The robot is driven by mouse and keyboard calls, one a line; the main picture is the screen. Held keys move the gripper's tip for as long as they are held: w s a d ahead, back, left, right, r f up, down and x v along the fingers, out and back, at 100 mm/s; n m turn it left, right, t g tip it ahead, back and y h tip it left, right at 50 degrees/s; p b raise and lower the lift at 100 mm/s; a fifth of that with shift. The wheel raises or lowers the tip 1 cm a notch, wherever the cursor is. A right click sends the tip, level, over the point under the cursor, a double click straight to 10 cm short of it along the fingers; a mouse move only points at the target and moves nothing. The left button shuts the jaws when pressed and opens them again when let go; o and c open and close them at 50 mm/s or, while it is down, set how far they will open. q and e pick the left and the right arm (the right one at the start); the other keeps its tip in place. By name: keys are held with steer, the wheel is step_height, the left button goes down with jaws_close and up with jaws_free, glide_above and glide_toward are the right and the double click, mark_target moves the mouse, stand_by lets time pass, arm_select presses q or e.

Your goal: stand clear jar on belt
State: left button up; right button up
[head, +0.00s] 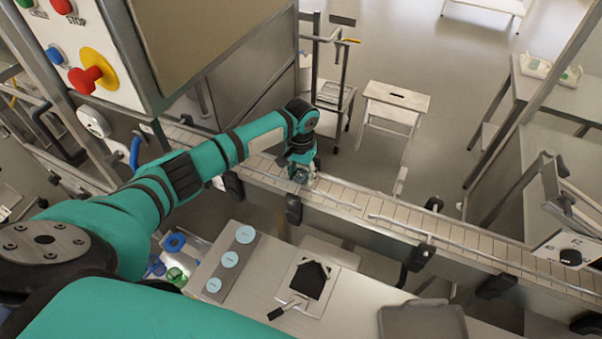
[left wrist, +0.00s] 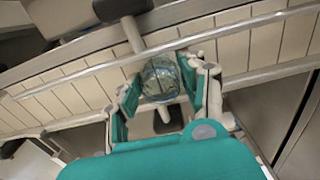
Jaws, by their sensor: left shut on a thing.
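The clear jar (left wrist: 160,78) is held between the two fingers of my left gripper (left wrist: 162,92) in the left wrist view. In the head view my left gripper (head: 301,171) is over the conveyor belt (head: 455,241), and the jar (head: 301,176) shows small at its fingertips. The belt also shows in the left wrist view (left wrist: 235,52), with the jar in front of its near rail. I cannot tell whether the jar touches the belt. My right gripper is not in view.
Metal rails run along both belt edges, with black clamps (head: 293,210) on the near side. A steel bench (head: 235,300) in front carries light blue discs (head: 230,260) and a dark tray (head: 423,322). The belt to the right of my gripper is clear.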

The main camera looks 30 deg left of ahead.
mark_target(301, 174)
arm_select(q)
steer(key=shift+f, duration=0.2)
steer(key=o, duration=0.9)
steer(key=shift+o, duration=0.2)
steer(key=shift+r, duration=0.2)
step_height(301, 174, up, 5)
steer(key=p, duration=0.5)
steer(key=shift+r, duration=0.2)
step_height(301, 174, up, 7)
steer(key=shift+s+f, duration=0.1)
steer(key=shift+f, duration=0.05)
